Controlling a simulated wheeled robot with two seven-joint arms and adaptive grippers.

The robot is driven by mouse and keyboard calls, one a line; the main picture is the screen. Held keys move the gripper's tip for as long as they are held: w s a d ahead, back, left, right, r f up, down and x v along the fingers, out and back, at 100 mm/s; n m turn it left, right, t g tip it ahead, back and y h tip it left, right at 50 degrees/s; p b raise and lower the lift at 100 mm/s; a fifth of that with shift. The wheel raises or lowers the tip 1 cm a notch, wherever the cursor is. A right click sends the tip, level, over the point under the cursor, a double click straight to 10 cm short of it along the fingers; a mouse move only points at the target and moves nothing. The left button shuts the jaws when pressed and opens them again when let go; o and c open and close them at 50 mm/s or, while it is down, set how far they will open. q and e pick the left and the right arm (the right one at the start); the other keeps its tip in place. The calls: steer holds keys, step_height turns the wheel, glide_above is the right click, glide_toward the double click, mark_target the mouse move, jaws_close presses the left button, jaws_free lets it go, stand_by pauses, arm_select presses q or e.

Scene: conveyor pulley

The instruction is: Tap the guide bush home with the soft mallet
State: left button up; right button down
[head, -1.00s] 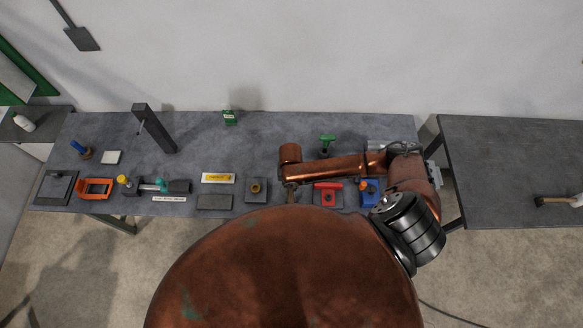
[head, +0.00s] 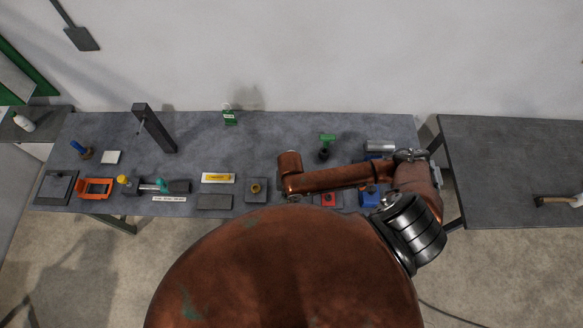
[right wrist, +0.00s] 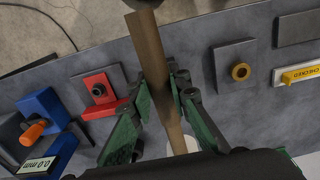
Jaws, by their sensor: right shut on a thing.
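In the right wrist view my right gripper (right wrist: 168,78) is shut on the wooden handle (right wrist: 152,50) of the mallet. The mallet's dark head (right wrist: 143,3) is cut off by the top edge. A brass-coloured ring, which looks like the guide bush (right wrist: 241,72), sits in a dark square block (right wrist: 224,58) to the right of my gripper, apart from the mallet. The bush also shows on the bench in the head view (head: 256,188). How far it stands proud cannot be told. In the head view my arm hides the right gripper. My left gripper is not in view.
A dark post (head: 154,128) stands farther left.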

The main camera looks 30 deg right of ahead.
mark_target(290, 205)
steer(key=shift+s+a+r, duration=0.4)
steer(key=shift+s+r, duration=0.25)
steer(key=shift+s+a+r, duration=0.4)
steer(key=shift+s+r, duration=0.2)
steer(key=shift+s+a+r, duration=0.4)
steer(key=shift+s+r, duration=0.25)
